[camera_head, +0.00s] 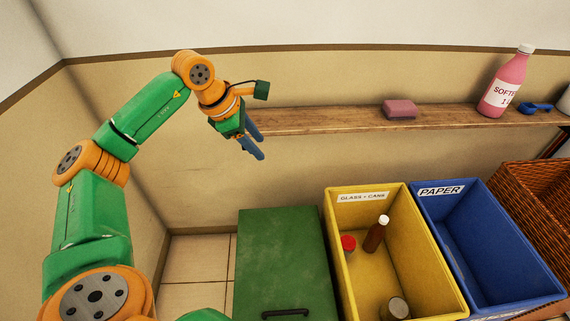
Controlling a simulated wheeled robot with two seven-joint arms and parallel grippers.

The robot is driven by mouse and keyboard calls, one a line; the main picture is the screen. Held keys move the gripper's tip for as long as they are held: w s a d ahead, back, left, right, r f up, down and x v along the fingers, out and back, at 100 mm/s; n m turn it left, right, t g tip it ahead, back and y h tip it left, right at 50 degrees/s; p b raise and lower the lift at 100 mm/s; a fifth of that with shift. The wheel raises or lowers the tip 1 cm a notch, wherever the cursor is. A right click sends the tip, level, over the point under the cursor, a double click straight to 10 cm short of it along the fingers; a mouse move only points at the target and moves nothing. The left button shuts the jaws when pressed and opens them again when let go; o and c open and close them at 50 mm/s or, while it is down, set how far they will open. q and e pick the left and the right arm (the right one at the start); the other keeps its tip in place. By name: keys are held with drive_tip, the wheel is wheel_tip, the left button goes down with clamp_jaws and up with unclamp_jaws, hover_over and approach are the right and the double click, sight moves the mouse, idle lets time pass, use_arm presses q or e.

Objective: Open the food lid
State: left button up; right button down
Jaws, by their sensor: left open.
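The food lid seems to be the green lid (281,258), lying flat and closed over a bin left of the yellow bin. No label shows on it. A dark handle (287,313) sits at its near edge, at the bottom of the view. My left gripper (258,146) is open and empty, raised in the air above and behind the lid, near the left end of the shelf. It touches nothing that I can see. What is under the lid is hidden. My right gripper is not in the view.
A yellow glass and cans bin (345,275) holds a brown bottle (376,235), a red-topped jar and a can. A blue paper bin (485,250) and a wicker basket (532,205) stand to the right. The wooden shelf (330,119) carries a pink sponge and a pink bottle.

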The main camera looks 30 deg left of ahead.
use_arm(q)
drive_tip(key=x, duration=0.7)
drive_tip(key=shift+f, duration=0.25)
drive_tip(key=shift+w, duration=0.1)
clamp_jaws()
idle(0.7)
unclamp_jaws()
drive_tip(key=v, duration=0.7)
